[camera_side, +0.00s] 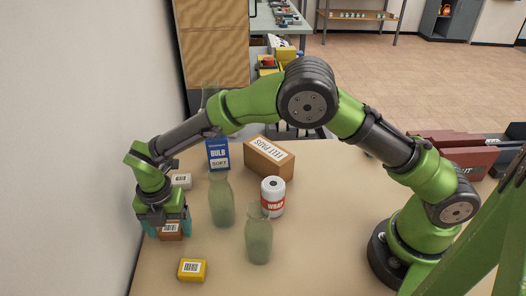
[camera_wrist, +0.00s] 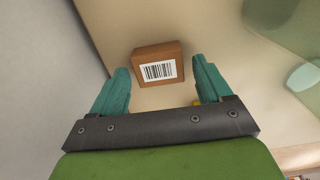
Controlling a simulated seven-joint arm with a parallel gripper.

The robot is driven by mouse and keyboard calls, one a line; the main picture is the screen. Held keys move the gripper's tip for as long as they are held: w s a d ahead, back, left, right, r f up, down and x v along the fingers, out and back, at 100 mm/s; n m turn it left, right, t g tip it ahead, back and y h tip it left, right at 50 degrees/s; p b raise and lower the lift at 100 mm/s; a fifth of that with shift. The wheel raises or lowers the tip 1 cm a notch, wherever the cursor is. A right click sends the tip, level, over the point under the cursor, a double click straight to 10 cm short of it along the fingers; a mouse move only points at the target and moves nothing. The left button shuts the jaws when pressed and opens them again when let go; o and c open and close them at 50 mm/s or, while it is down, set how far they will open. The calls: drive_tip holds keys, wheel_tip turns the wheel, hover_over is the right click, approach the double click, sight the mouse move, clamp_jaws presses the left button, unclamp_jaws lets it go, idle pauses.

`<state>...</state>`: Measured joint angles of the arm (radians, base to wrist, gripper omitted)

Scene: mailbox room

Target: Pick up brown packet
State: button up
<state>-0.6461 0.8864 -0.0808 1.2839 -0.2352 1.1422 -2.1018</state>
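The brown packet (camera_wrist: 158,54) is a small box with a white barcode label on top. In the wrist view it lies on the table just beyond my gripper (camera_wrist: 160,84), roughly centred between the two teal fingers. The fingers are spread apart, with gaps on both sides of the packet. In the side view the brown packet (camera_side: 170,233) shows at the table's left side, low between the fingers of my gripper (camera_side: 165,226), which points down over it. The gripper partly hides the packet there, and I see no finger contact.
A yellow packet (camera_side: 192,270) lies in front and a pale packet (camera_side: 181,181) behind. Green glass bottles (camera_side: 221,203) (camera_side: 259,238), a white and red can (camera_side: 273,196), a blue box (camera_side: 218,154) and a brown carton (camera_side: 269,158) stand right. A wall (camera_side: 70,150) is close on the left.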

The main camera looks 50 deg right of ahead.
drive_tip(key=c, duration=0.9)
drive_tip(key=shift+c, duration=0.2)
drive_tip(key=shift+r, duration=0.15)
